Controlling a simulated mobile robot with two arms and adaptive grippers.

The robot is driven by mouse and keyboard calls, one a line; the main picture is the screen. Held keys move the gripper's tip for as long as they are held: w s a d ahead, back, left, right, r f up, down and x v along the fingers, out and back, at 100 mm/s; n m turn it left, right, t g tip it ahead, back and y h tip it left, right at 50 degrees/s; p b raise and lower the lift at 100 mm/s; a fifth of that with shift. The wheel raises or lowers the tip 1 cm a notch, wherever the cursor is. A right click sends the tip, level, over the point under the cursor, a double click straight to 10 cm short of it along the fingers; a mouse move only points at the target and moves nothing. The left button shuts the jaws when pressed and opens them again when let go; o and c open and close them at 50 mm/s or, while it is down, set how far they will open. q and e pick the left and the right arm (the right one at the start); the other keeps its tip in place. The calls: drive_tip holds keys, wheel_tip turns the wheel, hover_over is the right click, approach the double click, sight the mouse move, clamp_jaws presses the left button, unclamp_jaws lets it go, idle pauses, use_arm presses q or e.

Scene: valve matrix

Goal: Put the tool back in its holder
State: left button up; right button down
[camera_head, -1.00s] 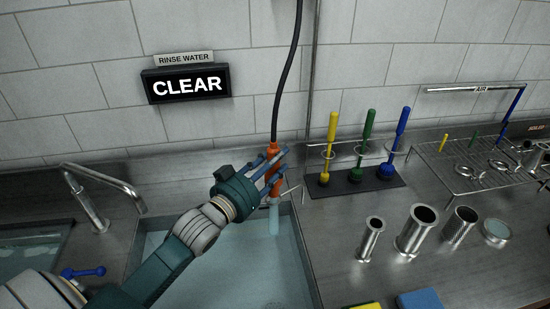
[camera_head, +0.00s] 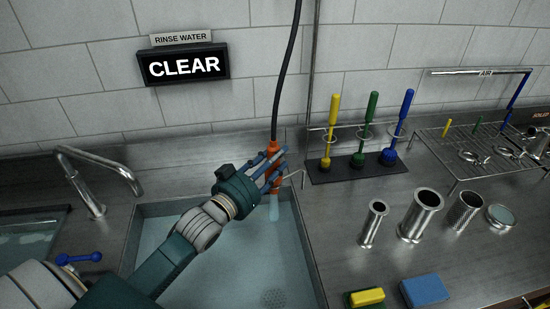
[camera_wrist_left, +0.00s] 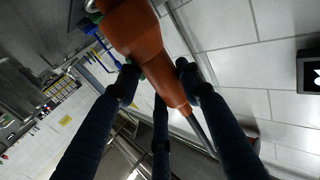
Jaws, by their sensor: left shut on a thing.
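An orange spray nozzle (camera_head: 275,184) hangs on a black hose (camera_head: 288,75) above the back right corner of the sink. My left gripper (camera_head: 274,168) is shut on its orange body, with the blue fingers around it. The left wrist view shows the orange body (camera_wrist_left: 133,40) between the fingers, with its narrow end pointing toward the lower right. A pale stream (camera_head: 275,208) shows just below the nozzle. A thin bent metal bracket (camera_head: 299,175) stands close to its right, and I cannot tell whether they touch. My right gripper is not in view.
The water-filled sink (camera_head: 128,240) lies below. A dark rack (camera_head: 345,170) with yellow, green and blue brushes stands to the right. Metal cylinders (camera_head: 420,216), a wire drying rack (camera_head: 480,160) and sponges (camera_head: 425,290) occupy the right counter. A faucet (camera_head: 95,180) stands at left. The sign reads CLEAR.

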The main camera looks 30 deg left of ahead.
use_arm(q)
drive_tip(key=shift+f, duration=0.45)
idle(0.4)
drive_tip(key=o, duration=1.4)
drive_tip(key=shift+s, duration=0.1)
drive_tip(key=s+a, duration=0.1)
drive_tip(key=s, duration=1)
drive_tip(key=shift+s+a, duration=0.3)
drive_tip(key=shift+s, duration=0.1)
